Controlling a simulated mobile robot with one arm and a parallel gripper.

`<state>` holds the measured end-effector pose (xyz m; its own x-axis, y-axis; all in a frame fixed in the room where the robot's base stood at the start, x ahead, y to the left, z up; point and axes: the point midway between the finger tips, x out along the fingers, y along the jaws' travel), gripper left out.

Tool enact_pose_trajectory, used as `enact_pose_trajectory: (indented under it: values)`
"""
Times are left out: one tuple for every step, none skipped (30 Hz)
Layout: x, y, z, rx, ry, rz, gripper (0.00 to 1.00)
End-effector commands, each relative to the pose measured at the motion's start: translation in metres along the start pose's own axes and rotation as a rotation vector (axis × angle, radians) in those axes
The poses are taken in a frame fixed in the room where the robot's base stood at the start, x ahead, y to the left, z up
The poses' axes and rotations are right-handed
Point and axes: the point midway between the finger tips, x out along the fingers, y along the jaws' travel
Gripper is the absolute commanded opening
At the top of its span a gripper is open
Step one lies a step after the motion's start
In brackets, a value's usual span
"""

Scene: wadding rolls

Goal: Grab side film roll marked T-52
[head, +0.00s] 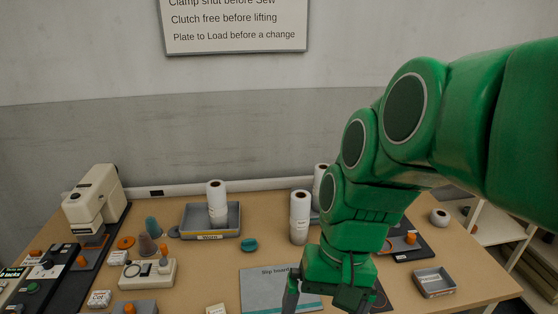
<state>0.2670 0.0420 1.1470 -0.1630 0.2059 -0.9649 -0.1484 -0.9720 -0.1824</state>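Several white rolls stand on the table; no T-52 mark is readable on any. One roll (217,205) stands upright in a grey tray (228,228). A second roll (299,220) stands upright on the table right of the tray, with small unreadable print. A third roll (320,177) is behind it, partly hidden by my arm. A short white roll (439,216) is at the right. My gripper (325,305) is low at the front, nearer than the rolls and apart from them. Its fingers look spread; the tips are cut off by the frame edge.
A cream machine (93,203) and a cream box (148,273) stand at the left. A small grey tray (434,281) is at the right front. A teal puck (249,245) lies between tray and rolls.

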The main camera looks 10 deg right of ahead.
Motion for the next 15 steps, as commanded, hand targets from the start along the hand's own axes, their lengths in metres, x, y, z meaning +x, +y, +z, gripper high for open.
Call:
enact_pose_trajectory:
  values:
    - [0.0,-0.007,-0.008,0.022,-0.009,-0.036,1.0]
    - [-0.001,-0.011,-0.013,0.038,-0.013,-0.059,1.0]
    - [-0.002,-0.018,-0.02,0.061,-0.018,-0.094,1.0]
    - [-0.004,-0.023,-0.026,0.08,-0.021,-0.122,1.0]
    - [-0.005,-0.028,-0.033,0.1,-0.026,-0.152,1.0]
    - [-0.007,-0.035,-0.042,0.128,-0.033,-0.191,1.0]
    - [-0.009,-0.039,-0.048,0.15,-0.037,-0.22,1.0]
    - [-0.012,-0.043,-0.055,0.17,-0.041,-0.249,1.0]
    - [-0.015,-0.049,-0.064,0.2,-0.047,-0.289,1.0]
    - [-0.017,-0.053,-0.071,0.223,-0.054,-0.319,1.0]
    - [-0.019,-0.056,-0.078,0.247,-0.062,-0.347,1.0]
    - [-0.022,-0.06,-0.087,0.278,-0.072,-0.387,1.0]
    - [-0.025,-0.063,-0.094,0.302,-0.079,-0.416,1.0]
    - [-0.029,-0.066,-0.101,0.326,-0.086,-0.447,1.0]
    - [-0.032,-0.068,-0.111,0.359,-0.097,-0.485,1.0]
